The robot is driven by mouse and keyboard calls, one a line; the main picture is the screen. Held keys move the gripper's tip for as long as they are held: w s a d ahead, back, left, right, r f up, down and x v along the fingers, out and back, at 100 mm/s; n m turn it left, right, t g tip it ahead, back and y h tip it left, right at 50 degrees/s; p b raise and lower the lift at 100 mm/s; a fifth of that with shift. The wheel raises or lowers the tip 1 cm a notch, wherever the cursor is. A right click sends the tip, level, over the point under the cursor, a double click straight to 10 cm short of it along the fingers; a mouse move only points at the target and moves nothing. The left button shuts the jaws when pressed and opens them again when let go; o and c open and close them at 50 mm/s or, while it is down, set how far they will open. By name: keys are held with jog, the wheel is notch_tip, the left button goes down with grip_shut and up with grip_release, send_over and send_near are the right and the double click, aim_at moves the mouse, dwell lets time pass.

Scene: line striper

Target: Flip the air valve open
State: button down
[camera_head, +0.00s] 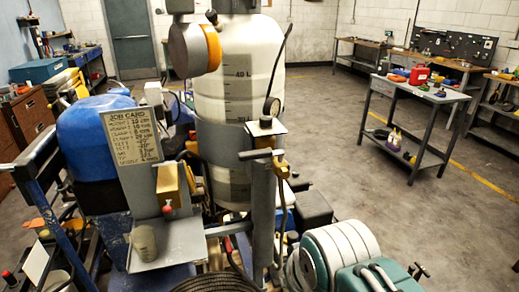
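The line striper fills the middle of the view. A white translucent tank (240,85) with level marks stands on it, and a blue rounded tank (92,138) is at its left. A yellow part (281,167) sits beside that handle. A yellow box (170,183) with a red knob (167,208) is further left. I cannot tell which of these is the air valve or its position. My gripper is not in view.
A job card (132,136) stands above a grey tray (170,243). A teal machine with a white ribbed drum (340,248) is at the lower right. A grey workbench (416,95) stands farther right. The concrete floor between them is clear. Hoses and rails crowd the front.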

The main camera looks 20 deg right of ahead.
send_near(261, 154)
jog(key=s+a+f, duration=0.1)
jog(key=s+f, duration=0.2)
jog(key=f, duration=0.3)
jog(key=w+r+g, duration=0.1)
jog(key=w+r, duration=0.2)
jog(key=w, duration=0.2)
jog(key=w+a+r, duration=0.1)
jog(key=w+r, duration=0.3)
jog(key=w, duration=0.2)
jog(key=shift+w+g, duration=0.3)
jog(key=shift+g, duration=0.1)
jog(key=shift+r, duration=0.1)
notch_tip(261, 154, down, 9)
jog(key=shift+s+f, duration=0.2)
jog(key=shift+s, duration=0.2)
